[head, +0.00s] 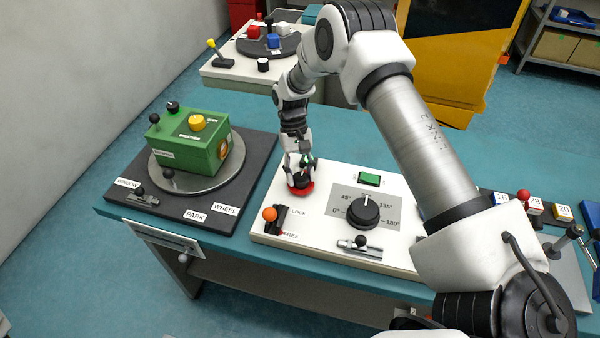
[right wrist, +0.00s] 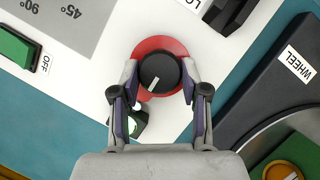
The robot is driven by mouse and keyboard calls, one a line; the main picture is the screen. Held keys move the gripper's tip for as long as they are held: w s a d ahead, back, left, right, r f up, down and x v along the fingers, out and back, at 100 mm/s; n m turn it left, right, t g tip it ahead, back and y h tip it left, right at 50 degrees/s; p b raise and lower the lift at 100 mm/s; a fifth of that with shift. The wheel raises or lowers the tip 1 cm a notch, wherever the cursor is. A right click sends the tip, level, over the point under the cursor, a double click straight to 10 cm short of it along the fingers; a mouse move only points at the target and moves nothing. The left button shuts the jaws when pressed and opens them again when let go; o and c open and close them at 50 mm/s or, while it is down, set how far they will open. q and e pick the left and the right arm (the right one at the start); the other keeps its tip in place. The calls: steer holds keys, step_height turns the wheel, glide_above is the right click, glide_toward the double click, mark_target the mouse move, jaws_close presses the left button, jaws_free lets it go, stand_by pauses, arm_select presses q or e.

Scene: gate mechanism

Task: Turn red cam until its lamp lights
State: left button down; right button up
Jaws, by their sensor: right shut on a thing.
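The red cam (head: 301,190) is a red disc with a black knob at the back left of the white panel (head: 330,250). In the right wrist view the red disc (right wrist: 155,45) shows around the black knob (right wrist: 158,70), whose white mark points down-left. My right gripper (head: 299,172) points down over the cam; its fingers (right wrist: 160,82) are shut on the knob's two sides. A small black fitting (right wrist: 133,122) with a pale green spot sits beside the cam, partly behind a finger; I cannot tell if this lamp is lit. My left gripper is not in view.
The panel also carries an orange-knobbed LOCK/FREE lever (head: 270,214), a black angle dial (head: 363,212), a green OFF switch (head: 369,179) and a small slider (head: 360,243). A green box (head: 188,150) on a turntable stands left. Numbered blocks (head: 533,205) lie right.

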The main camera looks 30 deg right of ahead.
steer(key=shift+s, duration=0.1)
steer(key=o, duration=1.1)
steer(key=shift+o, duration=0.2)
steer(key=v, duration=1.2)
